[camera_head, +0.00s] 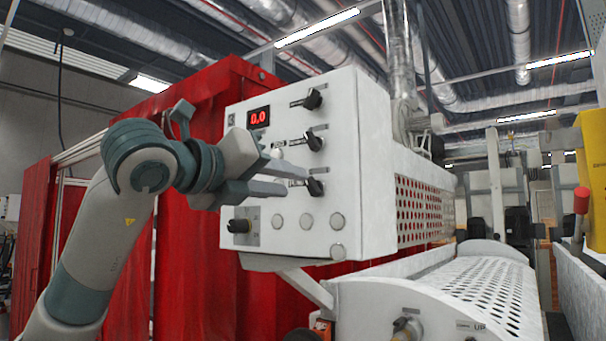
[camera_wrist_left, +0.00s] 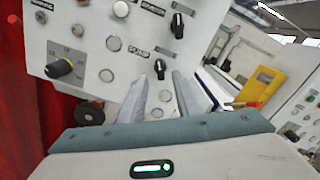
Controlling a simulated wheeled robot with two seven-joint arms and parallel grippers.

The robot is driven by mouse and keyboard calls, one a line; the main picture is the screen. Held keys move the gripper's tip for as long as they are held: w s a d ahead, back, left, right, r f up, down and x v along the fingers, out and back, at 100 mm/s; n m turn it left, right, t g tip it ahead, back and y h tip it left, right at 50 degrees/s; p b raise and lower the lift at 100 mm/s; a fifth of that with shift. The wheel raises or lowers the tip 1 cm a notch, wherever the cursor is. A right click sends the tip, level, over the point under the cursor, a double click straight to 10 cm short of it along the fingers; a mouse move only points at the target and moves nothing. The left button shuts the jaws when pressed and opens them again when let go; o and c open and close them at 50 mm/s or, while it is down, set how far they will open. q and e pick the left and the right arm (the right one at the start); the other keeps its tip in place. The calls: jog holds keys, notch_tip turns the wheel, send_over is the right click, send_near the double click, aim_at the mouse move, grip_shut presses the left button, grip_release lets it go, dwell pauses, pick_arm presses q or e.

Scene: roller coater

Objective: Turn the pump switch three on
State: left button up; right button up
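A white control panel (camera_head: 262,190) carries three black rotary knobs in a column. The lowest knob (camera_head: 316,187) also shows in the left wrist view (camera_wrist_left: 159,68), beside a label that seems to read PUMP; its number is too small to read. My left gripper (camera_head: 297,181) is open and empty, its fingers pointing at the lowest knob. In the left wrist view the knob appears between the fingertips (camera_wrist_left: 159,76), its handle nearly upright. I cannot tell whether the fingers reach around it or touch it. My right gripper is out of view.
The middle knob (camera_head: 314,140) and top knob (camera_head: 313,99) sit above. A red display (camera_head: 259,117) reads 0.0. A larger black selector (camera_head: 239,226) and several round buttons (camera_head: 306,221) lie low on the panel. A perforated white cover (camera_head: 480,285) is at lower right.

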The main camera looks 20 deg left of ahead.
aim_at(308, 185)
pick_arm(q)
jog(key=p+x, duration=0.2)
jog(key=x, duration=0.3)
jog(key=shift+w+d, duration=0.1)
jog(key=shift+w, duration=0.25)
grip_shut()
